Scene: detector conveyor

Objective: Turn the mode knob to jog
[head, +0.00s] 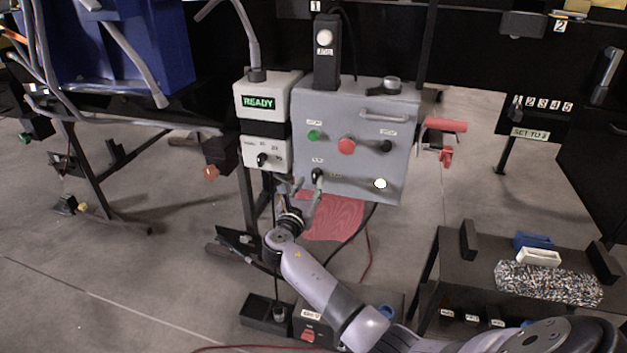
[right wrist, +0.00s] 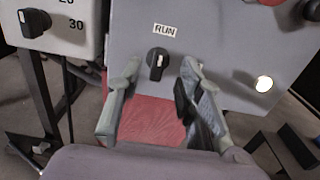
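The mode knob (head: 317,175) is a black rotary knob low on the front of the grey control box (head: 385,145). In the right wrist view the knob (right wrist: 157,64) sits just under a RUN label (right wrist: 164,30), its white mark toward the top, roughly at RUN. No JOG label is readable there. My right gripper (head: 308,186) is in front of the panel at the knob. In the right wrist view its fingers (right wrist: 160,75) are spread, one on each side of the knob, with gaps between. My left gripper is not in view.
A green button (head: 314,135), a red button (head: 347,146) and another black knob (head: 387,146) sit higher on the panel. A lit white lamp (head: 380,183) is at lower right. A white READY unit (head: 266,95) stands close on the left. A red cloth-like piece (head: 335,217) is below.

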